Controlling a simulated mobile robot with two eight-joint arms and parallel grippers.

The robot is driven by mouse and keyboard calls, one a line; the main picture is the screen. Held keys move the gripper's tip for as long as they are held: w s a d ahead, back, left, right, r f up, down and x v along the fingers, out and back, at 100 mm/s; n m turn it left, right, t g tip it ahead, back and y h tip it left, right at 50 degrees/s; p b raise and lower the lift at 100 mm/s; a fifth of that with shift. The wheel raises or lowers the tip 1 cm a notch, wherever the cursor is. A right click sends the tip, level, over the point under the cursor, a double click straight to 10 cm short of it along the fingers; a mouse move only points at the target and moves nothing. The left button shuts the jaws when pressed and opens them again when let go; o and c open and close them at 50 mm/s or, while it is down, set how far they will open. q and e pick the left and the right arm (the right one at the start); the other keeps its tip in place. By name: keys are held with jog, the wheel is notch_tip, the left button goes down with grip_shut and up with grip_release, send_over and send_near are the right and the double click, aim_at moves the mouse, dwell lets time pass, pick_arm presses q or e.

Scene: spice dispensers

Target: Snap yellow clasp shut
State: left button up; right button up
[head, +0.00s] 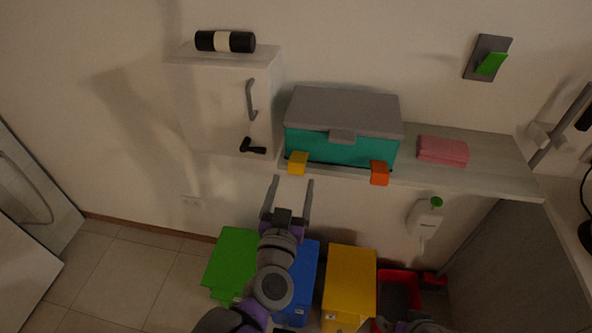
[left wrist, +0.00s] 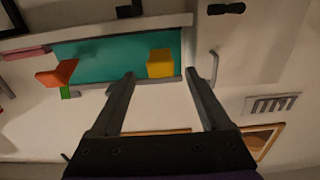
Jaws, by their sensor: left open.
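The yellow clasp (head: 297,163) sits on the lower left front of a teal box (head: 335,148) with a grey lid (head: 345,108). An orange clasp (head: 379,173) is at the lower right front and looks swung outward. My left gripper (head: 290,184) is open and empty, just below the yellow clasp and apart from it. In the left wrist view the yellow clasp (left wrist: 160,63) shows beyond and between the two fingertips (left wrist: 160,76), and the orange clasp (left wrist: 58,74) is to the left. Part of my right arm shows at the bottom of the head view; its gripper is hidden.
The box stands on a shelf (head: 490,165) beside a pink cloth-like stack (head: 443,151). A white cabinet (head: 215,105) with a handle is to the left. Green (head: 232,258), blue (head: 304,285) and yellow (head: 349,285) bins stand on the floor below.

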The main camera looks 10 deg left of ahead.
aim_at(296, 172)
pick_arm(q)
jog(key=shift+w, duration=2.65)
grip_shut()
